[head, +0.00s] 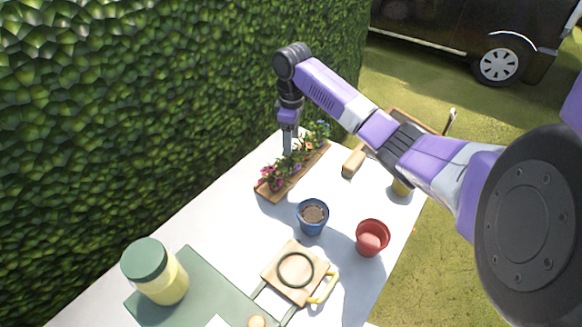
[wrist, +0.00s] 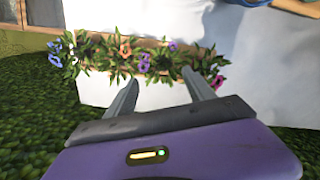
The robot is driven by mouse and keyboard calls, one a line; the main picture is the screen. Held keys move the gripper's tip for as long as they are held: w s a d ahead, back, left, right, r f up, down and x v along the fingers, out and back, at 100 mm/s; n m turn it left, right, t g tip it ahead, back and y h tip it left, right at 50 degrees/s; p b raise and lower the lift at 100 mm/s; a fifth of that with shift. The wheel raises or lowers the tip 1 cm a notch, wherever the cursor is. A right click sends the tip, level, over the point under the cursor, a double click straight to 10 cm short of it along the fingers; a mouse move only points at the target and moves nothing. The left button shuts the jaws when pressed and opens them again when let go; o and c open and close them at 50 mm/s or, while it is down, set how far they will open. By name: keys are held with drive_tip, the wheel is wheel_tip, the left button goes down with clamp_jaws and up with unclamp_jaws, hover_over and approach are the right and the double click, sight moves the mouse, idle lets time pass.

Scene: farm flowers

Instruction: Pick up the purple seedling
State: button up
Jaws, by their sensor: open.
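A row of flowering seedlings stands on a wooden tray (head: 266,195) on the white table, against the hedge. Magenta blooms (head: 270,180) are at the near end, orange ones in the middle, blue-violet ones (head: 320,128) at the far end. My gripper (head: 288,152) points down over the middle of the row. In the wrist view, my gripper (wrist: 160,77) is open, with nothing held. A purple bloom (wrist: 172,45) shows beyond and between the fingertips, beside orange blooms (wrist: 125,48). The right finger is near a magenta bloom (wrist: 217,82). Stems are hidden by leaves.
A blue soil-filled pot (head: 312,217) and a red pot (head: 372,238) stand nearer on the table (head: 225,215). A green-lidded jar (head: 155,272) and a wooden board (head: 290,280) are in front. The hedge (head: 150,110) closes the left side.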

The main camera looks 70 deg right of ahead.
sight(292, 157)
drive_tip(key=shift+s+f, duration=0.25)
drive_tip(key=shift+s+a+f+p, duration=0.1)
drive_tip(key=shift+f+p, duration=0.2)
drive_tip(key=shift+f, duration=0.95)
drive_tip(key=shift+w+a+f+p, duration=0.1)
drive_tip(key=shift+f+p, duration=0.15)
drive_tip(key=shift+f, duration=0.95)
drive_tip(key=shift+s+a+f+p, duration=0.1)
drive_tip(key=shift+f+p, duration=0.2)
drive_tip(key=shift+f, duration=0.95)
drive_tip(key=shift+c, duration=0.4)
clamp_jaws()
drive_tip(key=shift+r, duration=0.1)
